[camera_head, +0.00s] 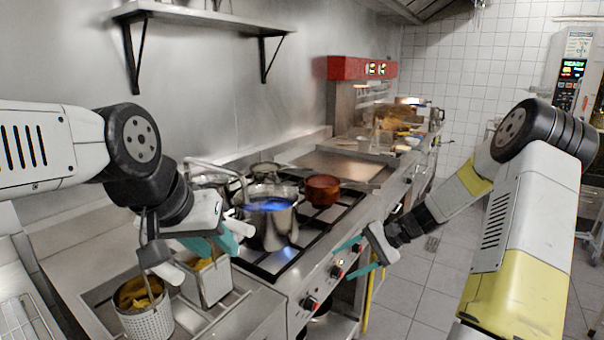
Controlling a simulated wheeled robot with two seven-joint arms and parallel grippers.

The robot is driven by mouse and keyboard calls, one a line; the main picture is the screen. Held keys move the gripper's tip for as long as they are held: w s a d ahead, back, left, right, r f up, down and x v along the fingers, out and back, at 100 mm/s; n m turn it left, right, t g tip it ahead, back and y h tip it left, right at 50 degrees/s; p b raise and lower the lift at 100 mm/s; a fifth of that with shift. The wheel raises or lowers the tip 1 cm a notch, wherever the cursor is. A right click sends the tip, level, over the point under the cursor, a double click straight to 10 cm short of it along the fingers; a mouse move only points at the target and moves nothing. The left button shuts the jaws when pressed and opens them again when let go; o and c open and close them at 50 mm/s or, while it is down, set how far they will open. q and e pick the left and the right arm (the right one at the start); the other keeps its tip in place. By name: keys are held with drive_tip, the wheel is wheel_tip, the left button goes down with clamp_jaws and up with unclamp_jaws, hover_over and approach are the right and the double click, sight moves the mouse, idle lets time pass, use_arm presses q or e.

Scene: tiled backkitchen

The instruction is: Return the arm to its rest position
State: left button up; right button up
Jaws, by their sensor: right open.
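My left arm comes in from the left, and its gripper (212,243) with teal fingertips hangs over the fry baskets, left of the steel pot. I cannot tell how far apart its fingers are, or whether anything is between them. My right arm comes in from the right. Its gripper (356,257) points left, in front of the stove's control panel, with its two teal fingers spread apart and nothing visible between them.
A steel pot (281,230) with blue contents and a reddish-brown pot (322,190) stand on the stove. A round fry basket (149,322) and a square basket (208,287) hold yellow food. A wall shelf (205,16) is above. Tiled floor (420,285) shows between stove and right arm.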

drive_tip(key=s+d+r+n+t+h, duration=0.1)
drive_tip(key=s+r+n+t+h, duration=0.4)
drive_tip(key=s+r, duration=1.7)
drive_tip(key=s+n+h, duration=0.2)
drive_tip(key=n+h, duration=0.1)
